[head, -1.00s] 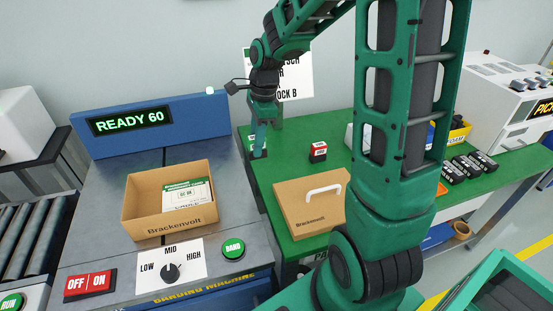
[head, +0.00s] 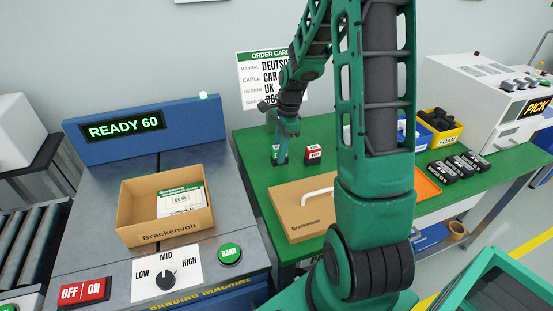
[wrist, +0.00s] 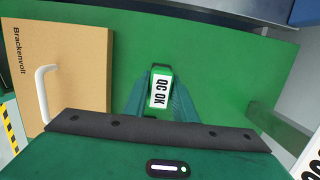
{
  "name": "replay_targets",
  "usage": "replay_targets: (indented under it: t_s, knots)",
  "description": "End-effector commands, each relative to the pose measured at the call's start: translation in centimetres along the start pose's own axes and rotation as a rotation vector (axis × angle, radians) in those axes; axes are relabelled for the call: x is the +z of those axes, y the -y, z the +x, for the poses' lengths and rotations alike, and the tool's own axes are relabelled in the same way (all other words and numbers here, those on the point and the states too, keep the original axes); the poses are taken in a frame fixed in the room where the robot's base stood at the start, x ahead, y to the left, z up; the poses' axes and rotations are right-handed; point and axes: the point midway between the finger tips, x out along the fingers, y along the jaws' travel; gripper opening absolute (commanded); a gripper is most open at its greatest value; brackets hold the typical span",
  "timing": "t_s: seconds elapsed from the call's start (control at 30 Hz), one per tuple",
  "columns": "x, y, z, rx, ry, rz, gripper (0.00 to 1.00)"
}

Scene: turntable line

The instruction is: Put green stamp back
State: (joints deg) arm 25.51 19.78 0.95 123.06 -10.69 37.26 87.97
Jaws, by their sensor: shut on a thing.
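The green stamp (head: 279,156) is in my gripper (head: 284,150), over the back left part of the green table. In the wrist view the stamp (wrist: 161,92) sits between the two fingers (wrist: 160,100), its white QC OK label facing the camera. My gripper is shut on it. I cannot tell whether its base touches the table. A red stamp (head: 314,152) stands on the table just right of my gripper, a small gap apart.
A brown lid with a white handle (head: 304,208) lies in front of the stamps. The open Brackenvolt carton (head: 165,236) holding a card (head: 181,200) stands on the banding machine at left. Black packs (head: 461,166) and bins (head: 439,128) are at right.

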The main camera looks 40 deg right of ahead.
Motion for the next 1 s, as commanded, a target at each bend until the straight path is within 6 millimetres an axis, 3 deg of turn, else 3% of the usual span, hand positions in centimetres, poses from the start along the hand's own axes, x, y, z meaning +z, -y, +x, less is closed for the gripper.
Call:
replay_targets:
  t_s: [0.2,0.53,0.57,0.63,1.0]
  knots:
    - [-0.4,-0.1,2.7,0.002,0.0,0.0,0.1]
    - [-0.4,-0.1,2.9,0.002,0.0,0.0,0.1]
    - [-0.4,-0.1,2.9,0.002,0.0,0.0,0.27]
    - [-0.4,-0.1,2.9,0.001,0.0,0.0,0.43]
    - [-0.3,0.0,2.5,-0.001,0.0,-0.001,0.43]
